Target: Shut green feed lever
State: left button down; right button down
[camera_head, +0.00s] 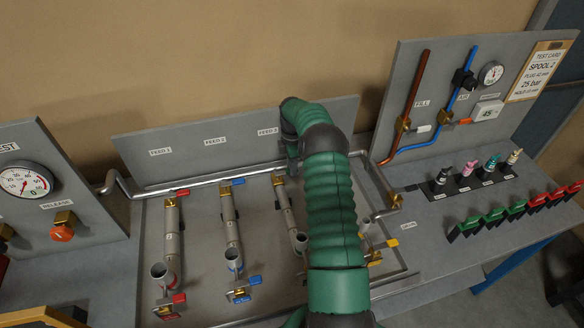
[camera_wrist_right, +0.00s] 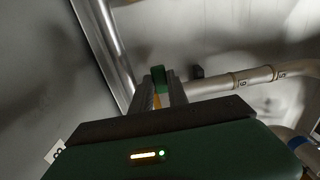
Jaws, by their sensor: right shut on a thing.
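The green feed lever (camera_wrist_right: 158,74) shows in the right wrist view as a small green handle between the fingertips. My right gripper (camera_wrist_right: 160,92) is shut on it, with a bit of yellow brass just below. In the head view my right gripper (camera_head: 292,168) points down at the top of the third pipe (camera_head: 284,198), under the FEED 3 label (camera_head: 268,131). The green lever is hidden there behind my wrist and forearm. My left gripper is not in view.
A red lever (camera_head: 183,193) and a blue lever (camera_head: 238,182) top the neighbouring pipes to the left. A long silver header pipe (camera_head: 215,170) runs behind. A gauge panel (camera_head: 40,190) stands left. A FILL panel (camera_head: 460,95), small bottles and clips sit right.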

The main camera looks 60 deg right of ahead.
jog(key=shift+w+d+r, duration=0.1)
jog(key=shift+d+r, duration=0.1)
jog(key=c, duration=1.6)
grip_release()
jog(key=o, duration=0.3)
jog(key=shift+f, duration=0.2)
notch_tip(320, 180, up, 17)
jog(key=shift+d+f+b, duration=0.1)
jog(key=shift+f+b, duration=0.05)
jog(key=shift+b, duration=0.6)
